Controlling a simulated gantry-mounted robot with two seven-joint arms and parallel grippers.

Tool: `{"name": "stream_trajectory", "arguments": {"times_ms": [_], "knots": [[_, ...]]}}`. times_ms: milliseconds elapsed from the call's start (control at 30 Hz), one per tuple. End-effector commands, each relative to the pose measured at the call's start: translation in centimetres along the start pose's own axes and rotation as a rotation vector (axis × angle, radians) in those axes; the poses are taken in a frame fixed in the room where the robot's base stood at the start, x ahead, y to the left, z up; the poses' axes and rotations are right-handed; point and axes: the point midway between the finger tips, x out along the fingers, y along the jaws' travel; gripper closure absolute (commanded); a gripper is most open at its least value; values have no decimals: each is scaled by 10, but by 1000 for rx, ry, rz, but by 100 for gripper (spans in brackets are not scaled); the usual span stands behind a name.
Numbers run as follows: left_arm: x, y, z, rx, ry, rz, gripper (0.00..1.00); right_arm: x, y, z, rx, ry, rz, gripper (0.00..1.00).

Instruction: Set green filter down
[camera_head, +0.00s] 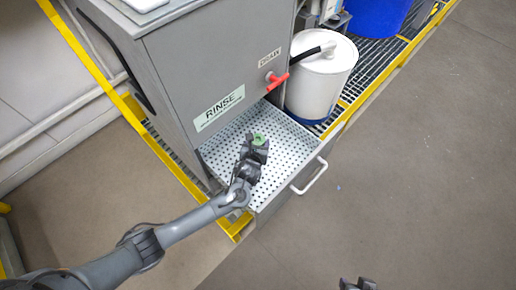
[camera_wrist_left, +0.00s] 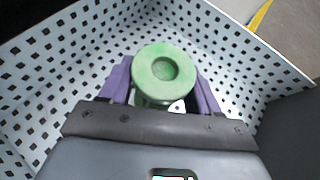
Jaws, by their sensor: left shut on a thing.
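The green filter (camera_wrist_left: 163,72) is a round piece with a recessed centre. It sits between the two purple fingers of my left gripper (camera_wrist_left: 162,95) in the left wrist view. In the head view the green filter (camera_head: 259,138) shows at the tip of my left gripper (camera_head: 256,147), which is inside the open perforated drawer (camera_head: 226,160). I cannot tell whether the filter touches the drawer floor. My right gripper (camera_head: 357,284) shows only in part at the bottom edge of the head view, and its jaw state is unclear.
The grey rinse cabinet (camera_head: 205,60) stands right behind the drawer, with a red drain valve (camera_head: 277,80). A white drum (camera_head: 318,85) stands to the right of the cabinet and a blue drum (camera_head: 378,14) farther back. The drawer has a handle (camera_head: 311,178). The floor at right is clear.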

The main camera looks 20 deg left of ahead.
Motion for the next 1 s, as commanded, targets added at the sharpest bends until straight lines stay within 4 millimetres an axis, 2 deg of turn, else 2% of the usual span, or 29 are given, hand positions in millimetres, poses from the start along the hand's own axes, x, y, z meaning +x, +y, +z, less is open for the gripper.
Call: {"name": "stream_trajectory", "arguments": {"times_ms": [33,200,667,700,867,1000], "knots": [[6,0,-11,-2,1,0,68,10,0,3,0,0,0,57],[15,-1,-28,-1,1,-1,68,26,0,8,-2,-1,2,57],[16,0,-30,1,1,0,68,25,2,8,-9,-1,7,57],[16,0,-31,1,1,0,36,25,2,8,-9,-1,7,57],[16,0,-31,0,1,0,12,25,1,8,-8,-1,7,57],[16,0,-31,0,1,0,12,25,1,8,-5,0,5,57]]}}
